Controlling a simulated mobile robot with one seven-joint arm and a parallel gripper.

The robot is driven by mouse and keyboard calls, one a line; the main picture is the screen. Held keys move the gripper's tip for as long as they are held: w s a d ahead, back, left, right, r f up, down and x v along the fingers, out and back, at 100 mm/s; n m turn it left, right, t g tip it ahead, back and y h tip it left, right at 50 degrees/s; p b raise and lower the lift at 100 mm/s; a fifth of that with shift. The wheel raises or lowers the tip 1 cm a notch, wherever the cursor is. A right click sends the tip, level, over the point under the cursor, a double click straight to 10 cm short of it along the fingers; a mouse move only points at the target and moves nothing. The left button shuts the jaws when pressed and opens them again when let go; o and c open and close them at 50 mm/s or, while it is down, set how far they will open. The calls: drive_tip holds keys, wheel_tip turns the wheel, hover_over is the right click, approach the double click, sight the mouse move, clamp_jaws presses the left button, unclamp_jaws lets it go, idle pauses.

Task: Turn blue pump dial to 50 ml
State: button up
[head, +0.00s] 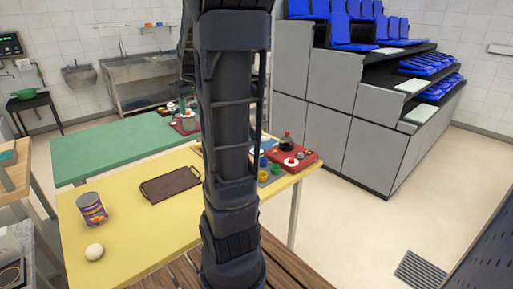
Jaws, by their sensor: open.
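My dark arm stands upright through the middle of the head view and hides part of the yellow table (130,215). My gripper is not in view. I cannot make out a blue pump dial for certain. Just right of my arm, a small blue round piece (263,162) sits near the table's far right corner, too small to read any marks. Beside it is a red box (308,158) with a black, red-topped knob-like part (287,142) and a white disc on top. My arm partly covers this group.
A can (92,209), a pale ball (94,252) and a brown tray (170,185) are on the yellow table. Small yellow and green pieces lie near the red box. A green table (115,145) stands behind.

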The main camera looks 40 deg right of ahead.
drive_tip(key=w+d+f, duration=0.3)
drive_tip(key=d, duration=0.4)
drive_tip(key=w+d+f+g, duration=0.1)
drive_tip(key=w+d+f, duration=0.25)
drive_tip(key=d, duration=0.35)
drive_tip(key=w+d+f, duration=0.3)
drive_tip(key=d+f, duration=0.1)
drive_tip(key=d, duration=0.3)
drive_tip(key=d+f+g, duration=0.2)
drive_tip(key=d+f, duration=1.4)
drive_tip(key=d, duration=0.4)
drive_tip(key=f, duration=1)
drive_tip(key=shift+s+a+f, duration=0.1)
drive_tip(key=shift+s+a, duration=0.1)
drive_tip(key=c, duration=1)
